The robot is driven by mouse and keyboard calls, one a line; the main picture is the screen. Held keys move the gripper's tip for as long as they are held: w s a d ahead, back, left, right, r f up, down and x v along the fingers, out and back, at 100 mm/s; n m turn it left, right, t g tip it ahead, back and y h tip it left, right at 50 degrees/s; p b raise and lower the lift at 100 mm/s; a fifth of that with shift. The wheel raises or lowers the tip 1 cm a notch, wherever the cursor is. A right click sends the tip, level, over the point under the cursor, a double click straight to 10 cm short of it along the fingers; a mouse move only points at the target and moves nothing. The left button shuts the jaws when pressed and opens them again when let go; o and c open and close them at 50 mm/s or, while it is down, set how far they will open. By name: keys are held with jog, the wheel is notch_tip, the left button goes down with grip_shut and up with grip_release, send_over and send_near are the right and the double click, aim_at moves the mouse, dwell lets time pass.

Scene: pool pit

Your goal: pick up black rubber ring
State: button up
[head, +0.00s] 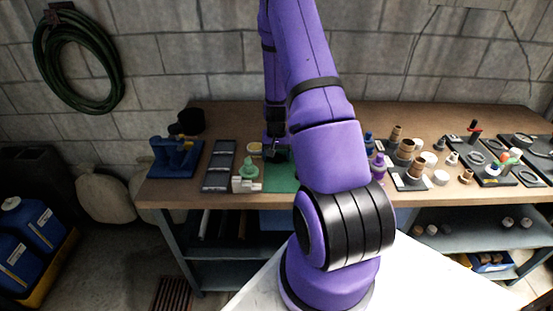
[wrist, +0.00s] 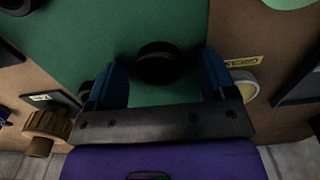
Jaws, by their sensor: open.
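A short, round black piece, which looks like the black rubber ring (wrist: 158,64), sits on the green mat (wrist: 75,35) in the wrist view. My gripper (wrist: 160,72) is open, with one blue finger to each side of the ring. Clear gaps show between the ring and both fingers, and nothing is held. In the head view my gripper (head: 274,150) is low over the green mat (head: 283,180) on the workbench. I cannot make out the ring there, and my arm covers part of the mat.
A green and white fitting (head: 248,177) stands left of the mat, beside a dark tray (head: 219,166) and a blue stand (head: 175,158). Several brown and white fittings and dark trays crowd the bench's right side. In the wrist view, a brown knob (wrist: 47,124) lies at lower left.

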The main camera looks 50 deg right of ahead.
aim_at(278, 162)
jog(key=shift+c, duration=0.4)
jog(key=c, duration=0.9)
jog(key=shift+r, duration=0.55)
jog(key=shift+s+a+r, duration=0.2)
jog(key=shift+s+r, duration=0.1)
jog(key=shift+r, duration=0.35)
jog(key=shift+s+a+r, duration=0.15)
jog(key=shift+s+r, duration=0.1)
jog(key=shift+r, duration=0.35)
jog(key=s+a, duration=0.2)
jog(key=s, duration=0.2)
jog(key=s+a+r, duration=0.1)
jog(key=s+a, duration=0.2)
jog(key=s, duration=0.1)
jog(key=s+a, duration=0.3)
jog(key=s, duration=0.1)
jog(key=shift+s+a+r, duration=0.1)
jog(key=shift+a+r, duration=0.05)
